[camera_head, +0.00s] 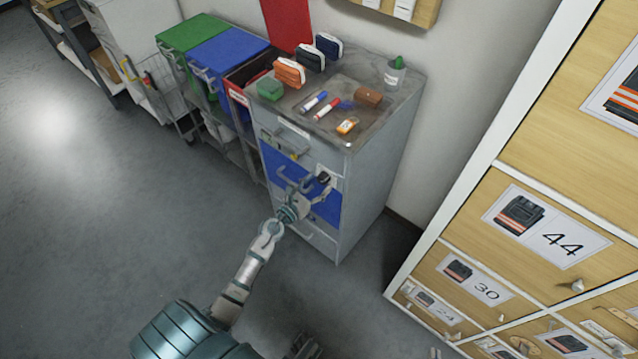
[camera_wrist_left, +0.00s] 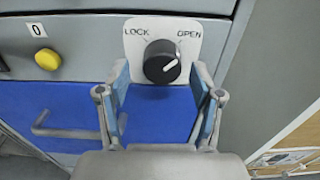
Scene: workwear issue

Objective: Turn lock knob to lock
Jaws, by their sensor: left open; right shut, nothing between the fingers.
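The lock knob (camera_wrist_left: 161,62) is round and black, on a white plate (camera_wrist_left: 134,50) marked LOCK at left and OPEN at right. Its white pointer line slants up to the right, toward the OPEN side. In the head view the knob (camera_head: 324,177) is small, on the front of the grey cabinet (camera_head: 365,190). My left gripper (camera_head: 322,187) is open in front of it. In the left wrist view its fingers stand on either side of the knob, with gaps showing at both sides. My right gripper (camera_head: 303,347) shows only partly at the bottom edge, shut and away from the cabinet.
A blue drawer (camera_wrist_left: 160,115) with a grey handle (camera_wrist_left: 65,125) lies below the knob. A yellow button (camera_wrist_left: 47,59) is to its left. A wooden locker wall (camera_head: 530,150) is at right; open floor lies left.

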